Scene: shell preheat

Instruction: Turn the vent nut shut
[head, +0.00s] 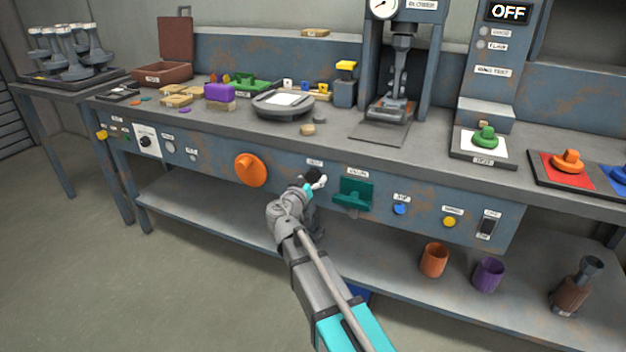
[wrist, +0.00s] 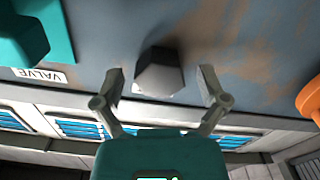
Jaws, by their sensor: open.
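The vent nut (wrist: 158,76) is a dark grey faceted nut on the blue-grey front panel. In the wrist view it lies between the two fingers of my gripper (wrist: 162,88). The fingers are open, with a visible gap on each side of the nut. In the head view my gripper (head: 314,184) is at the panel just below a small white label, and the arm and fingers partly cover the nut there. I cannot tell how far the nut is turned.
A green valve handle (head: 354,193) is right of my gripper and a large orange knob (head: 250,170) is left of it. Blue (head: 400,209) and yellow (head: 449,221) buttons are further right. Orange (head: 434,260) and purple (head: 488,275) cups stand on the lower shelf.

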